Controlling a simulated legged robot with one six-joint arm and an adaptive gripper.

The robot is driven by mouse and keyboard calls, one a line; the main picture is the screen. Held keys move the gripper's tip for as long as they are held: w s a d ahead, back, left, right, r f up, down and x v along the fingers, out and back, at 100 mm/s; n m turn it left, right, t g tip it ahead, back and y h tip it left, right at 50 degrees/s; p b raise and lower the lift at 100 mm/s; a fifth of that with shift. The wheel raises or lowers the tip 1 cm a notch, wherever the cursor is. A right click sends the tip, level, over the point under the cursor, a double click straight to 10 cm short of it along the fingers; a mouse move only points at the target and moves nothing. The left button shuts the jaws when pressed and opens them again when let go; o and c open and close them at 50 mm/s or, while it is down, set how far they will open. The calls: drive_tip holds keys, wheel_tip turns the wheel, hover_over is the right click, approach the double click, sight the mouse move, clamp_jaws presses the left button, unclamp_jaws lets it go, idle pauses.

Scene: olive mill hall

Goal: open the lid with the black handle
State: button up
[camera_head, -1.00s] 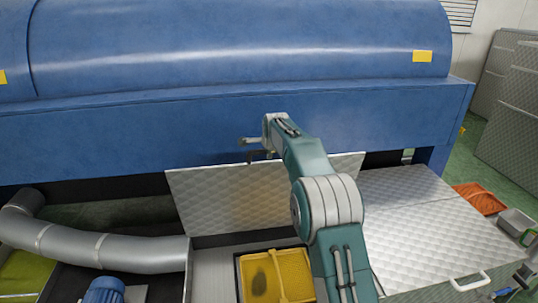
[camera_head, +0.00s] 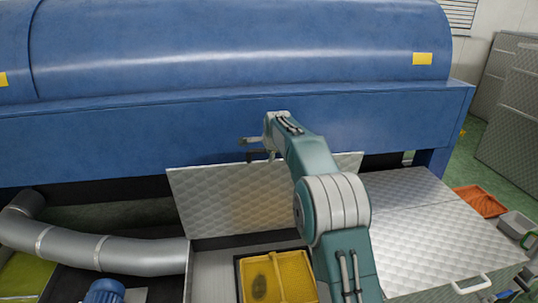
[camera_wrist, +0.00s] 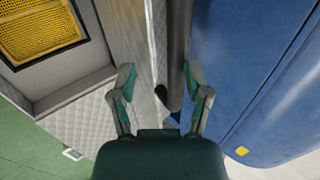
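The raised quilted metal lid (camera_head: 225,200) stands nearly upright behind an open bin, close to the blue machine. In the wrist view its quilted face (camera_wrist: 128,35) shows left of the gap between lid and machine. A small dark shape (camera_wrist: 161,94) at the lid's edge may be the black handle; I cannot tell for certain. My gripper (camera_head: 252,148) is at the lid's top edge, beside the blue machine. In the wrist view its two fingers (camera_wrist: 159,78) are spread apart, with the lid's edge between them and nothing clearly clamped.
A yellow crate (camera_head: 309,274) sits in the open bin. A second quilted lid (camera_head: 415,230) with a white handle (camera_head: 470,284) lies shut at right. The blue machine (camera_head: 200,130) blocks the space behind. A grey duct (camera_head: 120,255) and blue motor (camera_head: 104,292) are at left.

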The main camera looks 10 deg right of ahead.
drive_tip(key=v, duration=0.9)
drive_tip(key=shift+s+r, duration=0.2)
drive_tip(key=shift+r, duration=0.15)
